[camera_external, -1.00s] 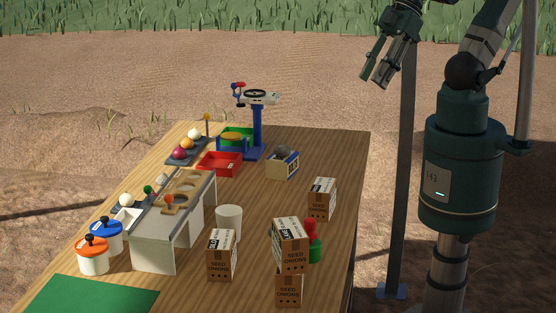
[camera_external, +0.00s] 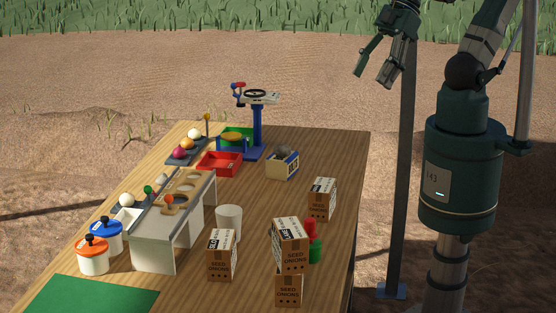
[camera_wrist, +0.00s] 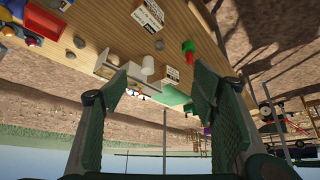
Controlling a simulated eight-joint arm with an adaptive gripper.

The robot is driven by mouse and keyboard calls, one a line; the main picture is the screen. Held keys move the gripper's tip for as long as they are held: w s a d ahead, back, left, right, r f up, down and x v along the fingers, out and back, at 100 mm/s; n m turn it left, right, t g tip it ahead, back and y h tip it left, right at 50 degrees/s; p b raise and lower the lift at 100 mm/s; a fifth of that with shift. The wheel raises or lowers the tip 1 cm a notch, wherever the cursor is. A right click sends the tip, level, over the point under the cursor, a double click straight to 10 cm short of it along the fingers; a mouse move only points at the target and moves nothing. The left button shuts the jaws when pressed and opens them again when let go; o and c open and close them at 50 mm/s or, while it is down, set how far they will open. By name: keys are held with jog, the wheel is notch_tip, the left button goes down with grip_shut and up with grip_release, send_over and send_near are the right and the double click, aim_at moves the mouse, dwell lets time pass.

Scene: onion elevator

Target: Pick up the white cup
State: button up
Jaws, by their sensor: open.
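The white cup (camera_external: 229,222) stands upright on the wooden table, beside the right side of the grey bench-like stand (camera_external: 165,235). In the wrist view the white cup (camera_wrist: 148,66) shows small, beyond the fingertips and close to the stand. My gripper (camera_external: 373,68) is open and empty, high above and to the right of the table's far right edge, well apart from the cup. In the wrist view my gripper (camera_wrist: 163,85) shows its two green fingers spread wide with nothing between them.
Seed onion boxes (camera_external: 221,255) stand close to the cup, with two more stacked (camera_external: 290,245) to its right beside red and green pieces (camera_external: 314,241). Another box (camera_external: 322,199) stands farther back. A red tray (camera_external: 220,164) and a blue stand (camera_external: 257,130) are at the back.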

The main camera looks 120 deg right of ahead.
jog(key=w+d+r+n+g, duration=0.1)
jog(key=w+n+g, duration=0.15)
jog(key=w, duration=0.95)
jog(key=n+g+b, duration=0.2)
jog(key=n+g, duration=0.3)
jog(key=n, duration=0.4)
send_over(229, 225)
jog(key=s+d, duration=0.2)
jog(key=d, duration=0.1)
notch_tip(229, 225, down, 26)
jog(key=shift+w+a+t, duration=0.15)
jog(key=shift+t, duration=0.1)
jog(key=shift+f+b, duration=0.3)
jog(key=shift+f, duration=1)
jog(key=shift+f, duration=0.1)
